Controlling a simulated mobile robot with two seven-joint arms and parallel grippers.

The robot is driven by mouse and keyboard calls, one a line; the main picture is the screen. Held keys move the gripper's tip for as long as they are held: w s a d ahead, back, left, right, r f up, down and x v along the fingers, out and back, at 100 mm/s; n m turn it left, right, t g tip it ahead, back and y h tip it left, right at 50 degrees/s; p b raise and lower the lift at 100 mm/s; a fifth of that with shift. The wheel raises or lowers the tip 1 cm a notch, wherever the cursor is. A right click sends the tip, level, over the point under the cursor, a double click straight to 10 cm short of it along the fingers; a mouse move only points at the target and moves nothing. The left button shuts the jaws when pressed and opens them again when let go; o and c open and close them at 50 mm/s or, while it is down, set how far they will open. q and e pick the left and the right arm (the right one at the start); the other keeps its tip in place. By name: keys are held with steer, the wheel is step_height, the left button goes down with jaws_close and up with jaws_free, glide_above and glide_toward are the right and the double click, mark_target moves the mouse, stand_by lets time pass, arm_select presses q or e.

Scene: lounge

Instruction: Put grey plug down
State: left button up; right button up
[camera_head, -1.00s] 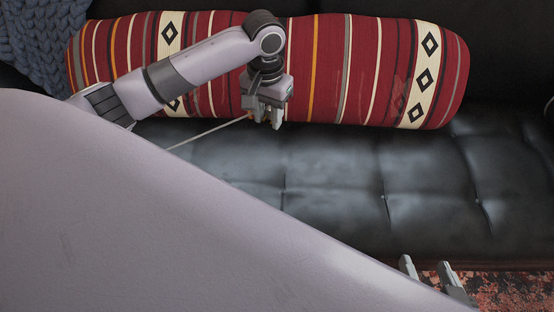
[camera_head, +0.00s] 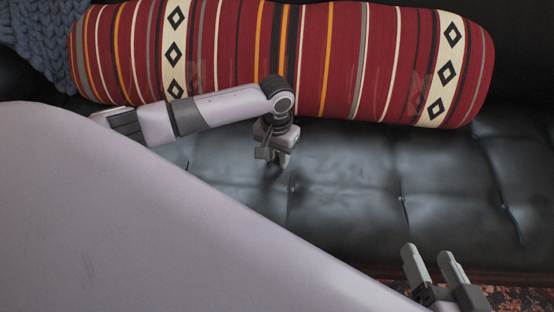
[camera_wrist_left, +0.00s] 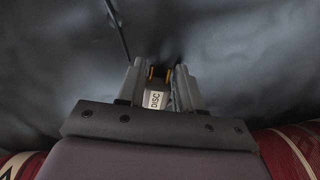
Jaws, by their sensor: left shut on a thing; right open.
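In the left wrist view, the grey plug (camera_wrist_left: 156,88) sits between my left fingers (camera_wrist_left: 158,66). It has a white label reading "DISC" and orange-yellow marks near its tip. A thin dark cable (camera_wrist_left: 118,30) shows beside the fingers. In the head view, my left gripper (camera_head: 278,161) is shut on the plug and points down at the black sofa seat (camera_head: 345,195). The plug is too small to make out there, and I cannot tell whether it touches the seat. My right gripper (camera_head: 428,254) is open and empty at the lower right, near the sofa's front edge.
A red striped bolster cushion (camera_head: 350,60) lies along the sofa back, behind my left gripper. A blue-grey knitted blanket (camera_head: 40,40) hangs at the upper left. The seat to the right is clear. A patterned rug (camera_head: 520,298) shows at the lower right.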

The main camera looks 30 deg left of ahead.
arm_select(q)
steer(key=shift+f, duration=0.2)
steer(key=o, duration=1.1)
steer(key=shift+f, duration=0.1)
